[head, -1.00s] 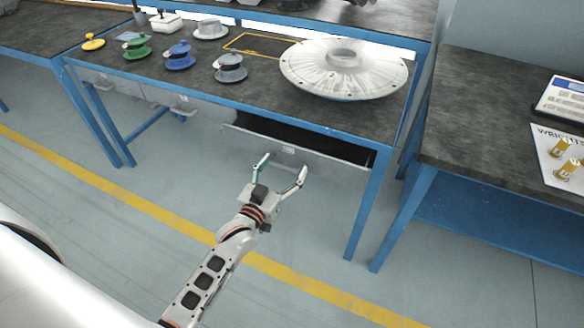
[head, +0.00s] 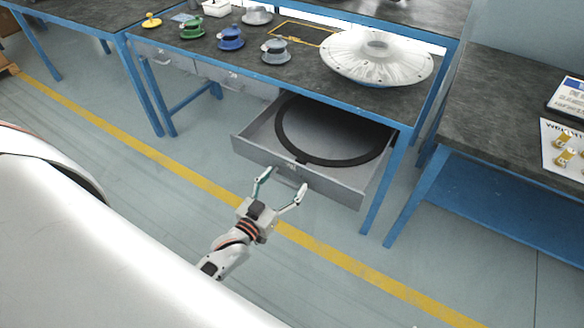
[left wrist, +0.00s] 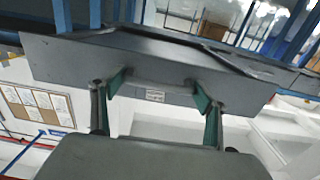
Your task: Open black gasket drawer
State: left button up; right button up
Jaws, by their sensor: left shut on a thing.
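The gasket drawer (head: 345,190) is a grey drawer under the right part of the blue-framed bench. It is pulled well out, and a large black ring gasket (head: 293,141) lies flat inside it. My left gripper (head: 281,189) is at the middle of the drawer front, its fingers spread across the handle and shut on it. In the left wrist view the drawer front (left wrist: 70,58) fills the upper part, and the fingers (left wrist: 158,98) sit at both ends of the handle (left wrist: 150,80). My right gripper is not in view.
The bench top holds a large pale disc (head: 376,60) and green (head: 193,28), blue (head: 231,38) and grey (head: 275,51) flanged parts. Closed drawers (head: 165,58) are to the left. A second bench (head: 500,130) stands at right. The floor in front is clear.

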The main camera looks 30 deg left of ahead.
pick_arm(q)
jog(key=s+p, duration=0.4)
jog(key=s, duration=1.8)
jog(key=shift+a, duration=0.4)
jog(key=o, duration=1.6)
jog(key=s, duration=1.2)
jog(key=shift+a, duration=0.2)
